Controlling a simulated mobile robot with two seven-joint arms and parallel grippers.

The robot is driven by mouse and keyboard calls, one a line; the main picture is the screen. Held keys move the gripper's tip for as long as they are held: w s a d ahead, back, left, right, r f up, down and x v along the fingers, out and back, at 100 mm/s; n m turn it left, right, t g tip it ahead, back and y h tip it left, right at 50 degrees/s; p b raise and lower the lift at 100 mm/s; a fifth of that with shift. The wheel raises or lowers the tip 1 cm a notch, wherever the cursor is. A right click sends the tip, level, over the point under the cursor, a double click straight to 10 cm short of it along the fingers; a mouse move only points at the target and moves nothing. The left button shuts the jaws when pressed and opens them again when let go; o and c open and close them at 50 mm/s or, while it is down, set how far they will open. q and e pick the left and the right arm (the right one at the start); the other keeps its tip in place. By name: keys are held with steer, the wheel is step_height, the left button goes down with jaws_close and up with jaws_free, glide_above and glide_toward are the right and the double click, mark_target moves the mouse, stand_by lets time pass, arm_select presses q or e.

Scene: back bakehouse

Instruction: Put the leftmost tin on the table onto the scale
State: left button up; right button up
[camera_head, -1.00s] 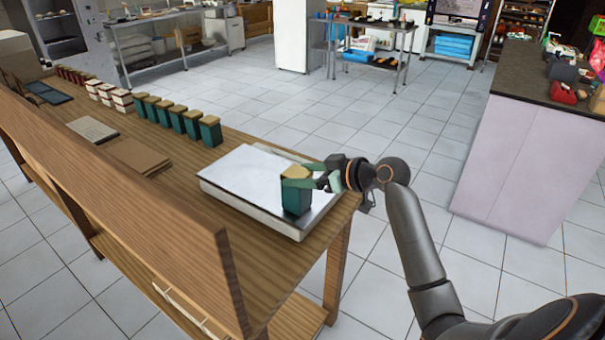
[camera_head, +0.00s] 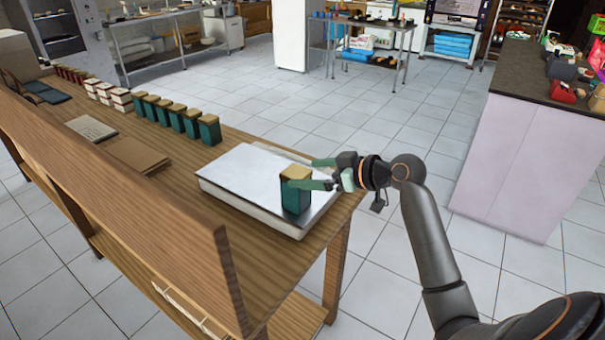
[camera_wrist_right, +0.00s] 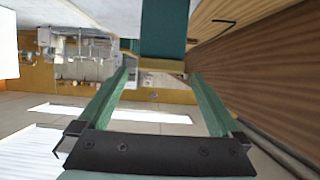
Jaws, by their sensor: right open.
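A dark green tin (camera_head: 296,199) with a gold lid stands upright on the flat top of the white scale (camera_head: 240,165), near its right end. My right gripper (camera_head: 306,174) is open, just right of that tin, its fingers pointing toward it. In the right wrist view the green tin (camera_wrist_right: 163,32) is beyond the open fingertips (camera_wrist_right: 162,76), and nothing is held between them. Several similar green tins (camera_head: 208,130) stand in a row along the table's far edge. My left gripper is not in view.
The wooden table (camera_head: 180,190) has a raised board (camera_head: 150,200) along its near side. White tins (camera_head: 121,100) and small dark red ones stand farther up the row. A brown board (camera_head: 134,156) lies left of the scale. A counter (camera_head: 525,150) stands across open tiled floor.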

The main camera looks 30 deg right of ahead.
steer(key=v, duration=0.9)
steer(key=shift+b, duration=0.35)
steer(key=s+a+f+m+g+h, duration=0.1)
steer(key=s+a+f+g, duration=0.3)
steer(key=f, duration=0.6)
steer(key=s+a+f+g+h, duration=0.1)
steer(key=s+a+f+g, duration=0.1)
steer(key=s+a+f, duration=0.6)
steer(key=s+a+f+m+g+h, duration=0.25)
steer(key=s+a+f, duration=0.35)
steer(key=s+f, duration=0.3)
steer(key=w+a+f+t+y+p, duration=0.1)
steer(key=w+a+f+t+y, duration=0.1)
steer(key=f+t, duration=0.3)
steer(key=shift+w+a+f+n+p, duration=0.45)
steer(key=shift+w+a+f, duration=0.4)
steer(key=shift+f, duration=0.5)
